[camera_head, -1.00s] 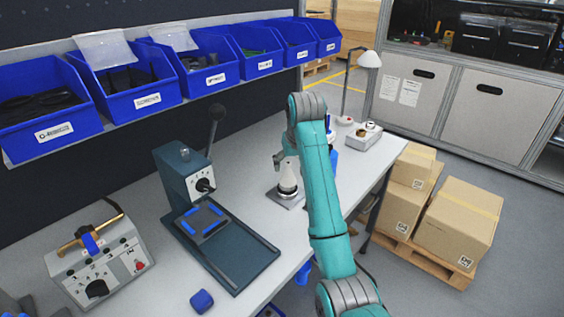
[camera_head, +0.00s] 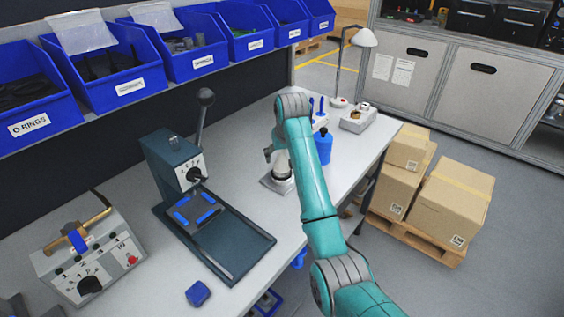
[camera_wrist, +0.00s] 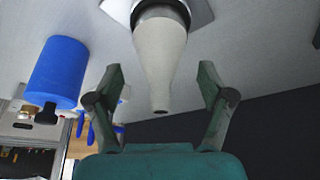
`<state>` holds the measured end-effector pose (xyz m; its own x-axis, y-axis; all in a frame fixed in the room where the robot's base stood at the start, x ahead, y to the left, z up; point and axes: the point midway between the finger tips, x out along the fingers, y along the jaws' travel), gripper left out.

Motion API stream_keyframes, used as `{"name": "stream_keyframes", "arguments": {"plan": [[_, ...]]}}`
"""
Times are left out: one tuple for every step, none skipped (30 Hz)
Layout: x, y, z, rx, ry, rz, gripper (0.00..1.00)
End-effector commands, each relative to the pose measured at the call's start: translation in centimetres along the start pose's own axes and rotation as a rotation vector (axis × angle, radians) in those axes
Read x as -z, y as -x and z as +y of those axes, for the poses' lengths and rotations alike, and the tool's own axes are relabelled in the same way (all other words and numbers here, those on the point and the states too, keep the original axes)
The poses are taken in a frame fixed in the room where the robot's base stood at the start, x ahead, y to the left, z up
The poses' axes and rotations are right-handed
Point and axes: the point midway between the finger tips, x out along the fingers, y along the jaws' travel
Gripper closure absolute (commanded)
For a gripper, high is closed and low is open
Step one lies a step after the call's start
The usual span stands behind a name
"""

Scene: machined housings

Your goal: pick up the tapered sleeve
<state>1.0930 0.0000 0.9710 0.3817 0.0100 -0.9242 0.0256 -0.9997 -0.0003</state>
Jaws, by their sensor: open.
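The tapered sleeve (camera_wrist: 159,55) is a pale, smooth cone in the wrist view. Its narrow end with a small dark hole points toward my gripper, and its wide end sits in a dark ring on a light plate (camera_wrist: 199,12). My gripper (camera_wrist: 161,74) is open, with one finger on each side of the narrow part and a visible gap on both sides. In the head view the sleeve (camera_head: 282,167) stands upright on the bench plate (camera_head: 268,184), partly hidden by my arm. My gripper (camera_head: 269,153) shows there beside its upper part.
A blue bottle (camera_head: 323,147) stands right of my arm; a blue cylinder (camera_wrist: 58,72), probably that bottle, is left in the wrist view. A dark lever press (camera_head: 175,165) stands left on the bench. Blue bins (camera_head: 124,88) line the back. A lamp (camera_head: 364,38) stands farther off.

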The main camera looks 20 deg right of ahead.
Motion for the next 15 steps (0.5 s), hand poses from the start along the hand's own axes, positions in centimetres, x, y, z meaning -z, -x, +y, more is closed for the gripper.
{"name": "stream_keyframes", "arguments": {"plan": [[-0.1, -0.7, 0.0, 0.0, 0.0, -0.003, 0.2], [0.0, -1.0, 0.0, 0.0, 0.0, -0.001, 0.2], [0.0, -1.4, 0.0, 0.0, 0.0, -0.002, 0.2], [0.0, -1.7, 0.0, 0.0, 0.0, -0.002, 0.2], [0.0, -1.8, 0.0, 0.0, 0.0, -0.001, 0.2], [0.0, -2.0, 0.0, 0.0, 0.0, 0.0, 0.2], [0.0, -2.1, 0.0, 0.0, 0.0, 0.001, 0.2], [0.1, -2.1, 0.0, 0.0, 0.0, 0.001, 0.2], [0.1, -2.1, 0.0, 0.0, 0.0, 0.001, 0.2], [0.1, -2.1, 0.0, 0.0, 0.0, 0.001, 0.2], [0.1, -2.1, 0.0, 0.0, 0.0, 0.001, 0.2], [0.1, -2.1, 0.0, 0.0, 0.0, 0.001, 0.2], [0.1, -2.1, 0.0, 0.0, 0.0, 0.001, 0.2], [0.1, -2.1, 0.0, 0.0, 0.0, 0.001, 0.25], [0.1, -2.1, 0.0, 0.0, 0.0, 0.001, 0.35]]}}
